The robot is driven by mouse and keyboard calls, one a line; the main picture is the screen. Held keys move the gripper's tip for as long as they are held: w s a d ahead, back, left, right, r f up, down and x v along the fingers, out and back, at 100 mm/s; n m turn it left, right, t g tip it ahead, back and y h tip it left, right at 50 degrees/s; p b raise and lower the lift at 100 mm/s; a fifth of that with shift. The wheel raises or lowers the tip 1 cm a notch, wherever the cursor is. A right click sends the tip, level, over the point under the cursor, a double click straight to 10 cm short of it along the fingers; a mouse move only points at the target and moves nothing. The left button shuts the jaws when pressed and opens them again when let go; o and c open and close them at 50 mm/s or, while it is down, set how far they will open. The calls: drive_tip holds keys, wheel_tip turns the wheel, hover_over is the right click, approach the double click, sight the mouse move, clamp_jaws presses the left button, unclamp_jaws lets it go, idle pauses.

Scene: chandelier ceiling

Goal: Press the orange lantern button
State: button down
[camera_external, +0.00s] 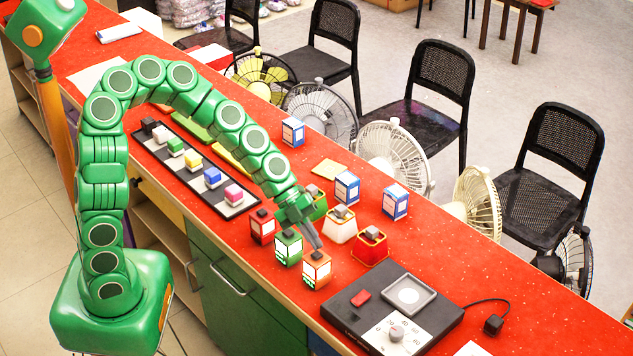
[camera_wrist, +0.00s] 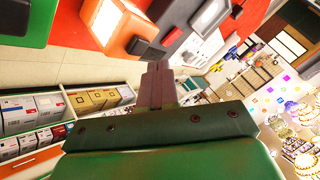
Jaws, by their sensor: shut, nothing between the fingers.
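The orange lantern (camera_external: 316,271) stands near the front edge of the red counter, with lit white panels. Its top is mostly covered by my fingertips in the external view. My gripper (camera_external: 317,246) is shut and empty, angled down at the lantern's top. In the wrist view the orange lantern (camera_wrist: 118,22) is at the top, with a dark button (camera_wrist: 145,46) on it. My shut fingers (camera_wrist: 158,68) end very close to that button. I cannot tell whether they touch it or whether it is pressed down.
A green lantern (camera_external: 288,249) and a dark red one (camera_external: 262,228) stand left of it. A black device with a dial (camera_external: 396,333) lies to the right. Several fans line the counter's far edge.

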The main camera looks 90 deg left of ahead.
sight(313, 253)
drive_tip(key=shift+r, duration=2.65)
